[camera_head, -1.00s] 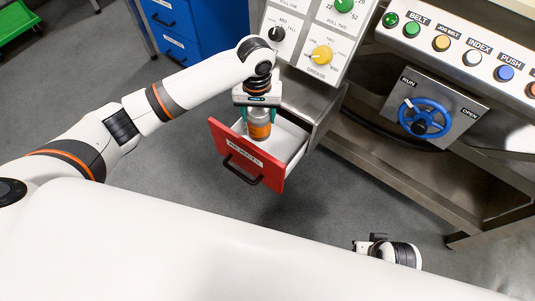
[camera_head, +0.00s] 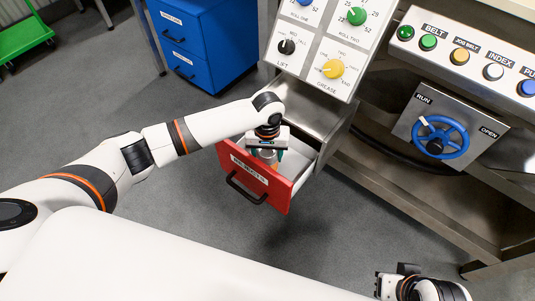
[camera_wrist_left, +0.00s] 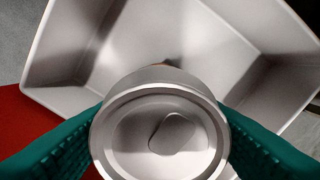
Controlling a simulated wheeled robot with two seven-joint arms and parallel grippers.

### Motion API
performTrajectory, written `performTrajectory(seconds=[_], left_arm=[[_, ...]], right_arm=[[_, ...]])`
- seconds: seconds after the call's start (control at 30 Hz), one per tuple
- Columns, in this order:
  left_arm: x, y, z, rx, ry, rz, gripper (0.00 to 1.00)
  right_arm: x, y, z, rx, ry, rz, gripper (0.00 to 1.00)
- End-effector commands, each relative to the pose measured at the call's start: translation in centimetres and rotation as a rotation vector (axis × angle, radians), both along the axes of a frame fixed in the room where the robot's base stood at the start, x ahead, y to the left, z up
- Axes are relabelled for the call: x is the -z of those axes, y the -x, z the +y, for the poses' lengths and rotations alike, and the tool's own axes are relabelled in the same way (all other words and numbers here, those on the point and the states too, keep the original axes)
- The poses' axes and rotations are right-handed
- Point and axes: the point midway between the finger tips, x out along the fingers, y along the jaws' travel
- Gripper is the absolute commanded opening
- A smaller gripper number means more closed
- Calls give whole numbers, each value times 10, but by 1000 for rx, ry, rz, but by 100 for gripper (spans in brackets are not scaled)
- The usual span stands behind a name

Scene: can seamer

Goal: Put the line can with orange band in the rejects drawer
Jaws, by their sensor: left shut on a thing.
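The can with the orange band (camera_head: 267,157) is in my left gripper (camera_head: 268,151), whose teal fingers close on it from both sides. The can is upright, within the opening of the rejects drawer, and its lower part is hidden behind the red front. In the left wrist view the can's silver lid (camera_wrist_left: 160,135) shows from above between the two fingers, with the drawer's pale inside around it. I cannot tell whether the can touches the drawer floor. The rejects drawer (camera_head: 252,182) is open, with a red front and black handle. My right gripper (camera_head: 391,284) is at the lower right, its fingers unclear.
A control panel with knobs (camera_head: 325,45) stands behind the drawer. A button panel (camera_head: 460,55) and a blue handwheel (camera_head: 440,137) are to the right. Blue drawers (camera_head: 190,40) stand at the back left. The drawer's inside looks otherwise empty.

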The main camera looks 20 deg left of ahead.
Motion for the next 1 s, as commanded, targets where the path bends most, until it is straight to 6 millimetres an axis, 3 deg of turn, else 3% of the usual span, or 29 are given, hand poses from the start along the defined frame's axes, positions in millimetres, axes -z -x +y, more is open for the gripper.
performTrajectory(seconds=[0.23, 0.27, 0.4, 0.73, 0.97, 1.0], left_arm=[[-1, 0, -1, 0, 2, 0, 25], [1, 0, -1, 0, 1, 0, 60], [1, 0, 0, 0, 1, 0, 80], [-3, 0, 0, 1, 0, -1, 80], [-43, 0, -1, 1, 3, -3, 80], [-52, -1, -1, 1, 3, -2, 80]], right_arm=[[-2, 0, 0, 0, 0, 0, 0], [-2, 0, 0, 0, 0, 0, 0], [-1, 0, 0, 0, 0, 0, 0], [0, 0, 0, 0, 0, 0, 0], [-18, 0, 0, 0, -1, -5, 0], [-7, -5, 1, 0, -1, 1, 0]])
